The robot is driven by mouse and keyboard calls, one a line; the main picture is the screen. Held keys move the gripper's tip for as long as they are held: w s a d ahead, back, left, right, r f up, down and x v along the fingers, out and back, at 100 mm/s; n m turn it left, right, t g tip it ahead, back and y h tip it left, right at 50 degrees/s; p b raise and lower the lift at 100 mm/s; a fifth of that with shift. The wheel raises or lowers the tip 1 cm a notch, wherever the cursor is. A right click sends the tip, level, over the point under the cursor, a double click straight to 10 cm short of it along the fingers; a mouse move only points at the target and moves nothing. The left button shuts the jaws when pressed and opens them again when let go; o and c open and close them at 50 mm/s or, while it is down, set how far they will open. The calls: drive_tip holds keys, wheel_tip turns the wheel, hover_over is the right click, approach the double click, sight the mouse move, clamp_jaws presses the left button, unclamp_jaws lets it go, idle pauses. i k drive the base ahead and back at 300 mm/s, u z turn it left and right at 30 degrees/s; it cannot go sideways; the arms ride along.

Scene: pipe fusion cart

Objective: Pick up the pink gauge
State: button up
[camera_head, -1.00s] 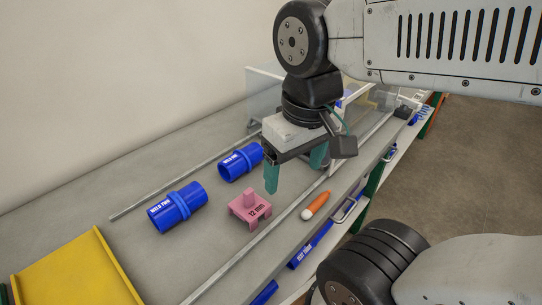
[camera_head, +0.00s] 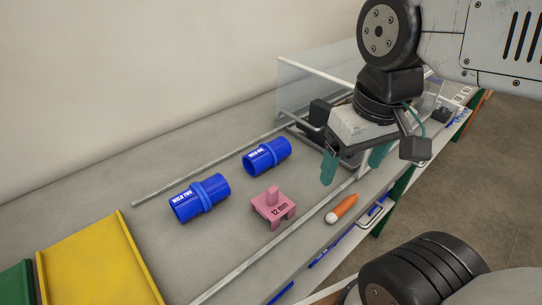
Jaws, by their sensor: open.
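No part of the gauge is hidden by the gripper.
Two blue couplings, weld two (camera_head: 199,198) and another (camera_head: 267,156), lie left of and behind the gauge. An orange-handled tool (camera_head: 342,209) lies to its right. A yellow tray (camera_head: 92,264) is at the left front. Metal rails (camera_head: 255,257) run along the bench. A clear-walled box (camera_head: 300,92) stands behind.

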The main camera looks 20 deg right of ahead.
sight(272, 204)
drive_tip(key=z, duration=0.55)
drive_tip(key=k, duration=1.3)
drive_tip(key=u, duration=0.2)
drive_tip(key=i, duration=0.9)
drive_tip(key=z, duration=0.2)
